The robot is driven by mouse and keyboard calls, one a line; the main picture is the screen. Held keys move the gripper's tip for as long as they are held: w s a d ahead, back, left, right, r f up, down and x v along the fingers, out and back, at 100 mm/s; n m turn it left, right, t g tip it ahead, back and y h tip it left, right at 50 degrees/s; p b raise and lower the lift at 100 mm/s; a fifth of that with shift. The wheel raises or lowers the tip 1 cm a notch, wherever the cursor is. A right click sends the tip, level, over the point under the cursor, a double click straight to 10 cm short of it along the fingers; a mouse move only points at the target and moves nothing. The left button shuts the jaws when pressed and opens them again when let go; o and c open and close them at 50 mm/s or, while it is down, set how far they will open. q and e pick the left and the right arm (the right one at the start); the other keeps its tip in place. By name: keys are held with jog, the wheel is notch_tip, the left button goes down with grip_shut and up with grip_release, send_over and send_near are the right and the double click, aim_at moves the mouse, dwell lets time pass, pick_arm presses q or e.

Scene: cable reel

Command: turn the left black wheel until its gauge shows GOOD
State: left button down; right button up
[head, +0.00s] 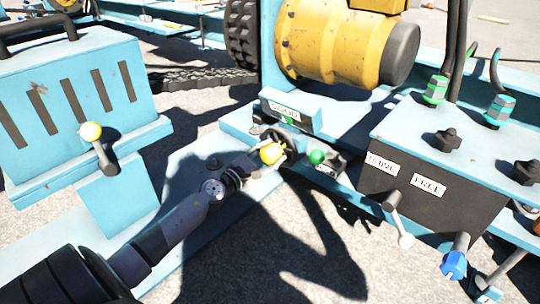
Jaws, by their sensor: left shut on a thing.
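The left black wheel (290,139) is in the middle of the head view, low beside the blue machine. Much of it is hidden behind my gripper and in shadow. The gauge (284,112) is a label on the blue block just above the wheel. It seems to read GOOD, with a green patch at its lower edge. My right gripper is not in view.
A control box (430,185) with levers and labels is at the right. A yellow drum (330,45) hangs above.

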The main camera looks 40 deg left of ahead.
pick_arm(q)
jog(key=shift+d+f, duration=0.1)
jog(key=c, duration=1.1)
grip_release()
jog(key=shift+o, duration=1.3)
jog(key=s+a, duration=0.1)
jog(key=s, duration=1.1)
